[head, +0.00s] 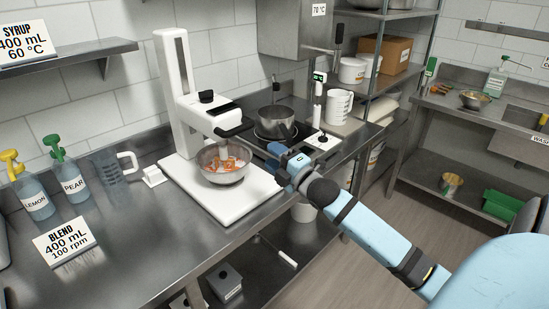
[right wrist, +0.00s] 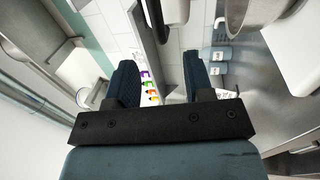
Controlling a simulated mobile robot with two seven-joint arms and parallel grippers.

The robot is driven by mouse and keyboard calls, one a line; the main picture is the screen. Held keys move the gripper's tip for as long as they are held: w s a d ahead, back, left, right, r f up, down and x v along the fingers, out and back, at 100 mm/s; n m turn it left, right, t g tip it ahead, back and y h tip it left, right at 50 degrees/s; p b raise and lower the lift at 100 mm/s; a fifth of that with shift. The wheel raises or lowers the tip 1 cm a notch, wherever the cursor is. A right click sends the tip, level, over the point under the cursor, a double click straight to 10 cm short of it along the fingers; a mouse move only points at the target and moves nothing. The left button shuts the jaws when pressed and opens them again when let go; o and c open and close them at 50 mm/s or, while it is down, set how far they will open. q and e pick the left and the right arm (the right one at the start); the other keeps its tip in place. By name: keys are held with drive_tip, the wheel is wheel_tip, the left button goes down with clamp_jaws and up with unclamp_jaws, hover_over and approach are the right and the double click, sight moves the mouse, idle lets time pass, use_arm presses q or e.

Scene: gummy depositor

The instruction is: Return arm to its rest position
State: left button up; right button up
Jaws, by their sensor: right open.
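My right gripper (head: 277,165) is at the end of the light blue arm that comes in from the lower right in the head view. It is just right of the steel mixing bowl (head: 212,172), near the counter's front edge. In the right wrist view its two dark fingers (right wrist: 160,84) stand apart with nothing between them. The bowl holds orange and white pieces and sits on the white mixer stand (head: 183,90). My left gripper is in neither view.
A steel pot (head: 276,124) stands on the hotplate behind the gripper. A white measuring jug (head: 338,107) is to its right. LEMON (head: 37,205) and PEAR (head: 74,186) bottles stand at the left of the counter (head: 140,235). Floor (head: 385,195) shows to the right.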

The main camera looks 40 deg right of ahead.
idle(0.4)
drive_tip(key=s+a+f+m+g+p, duration=0.2)
drive_tip(key=s+a+f+m, duration=0.3)
drive_tip(key=f, duration=0.3)
drive_tip(key=s+a+f+m+g+p, duration=0.35)
drive_tip(key=a+f, duration=0.25)
drive_tip(key=f, duration=0.2)
drive_tip(key=s+a+f+m+g+p, duration=0.1)
drive_tip(key=s+a+f+m, duration=0.2)
drive_tip(key=s+a, duration=0.4)
drive_tip(key=s+a+f+m+g+y+p, duration=0.1)
drive_tip(key=s+a+f+m, duration=0.3)
drive_tip(key=s, duration=0.5)
drive_tip(key=a+f+g, duration=0.1)
drive_tip(key=a, duration=0.1)
drive_tip(key=shift+a+f, duration=0.3)
drive_tip(key=shift+a, duration=0.05)
drive_tip(key=shift+g, duration=0.25)
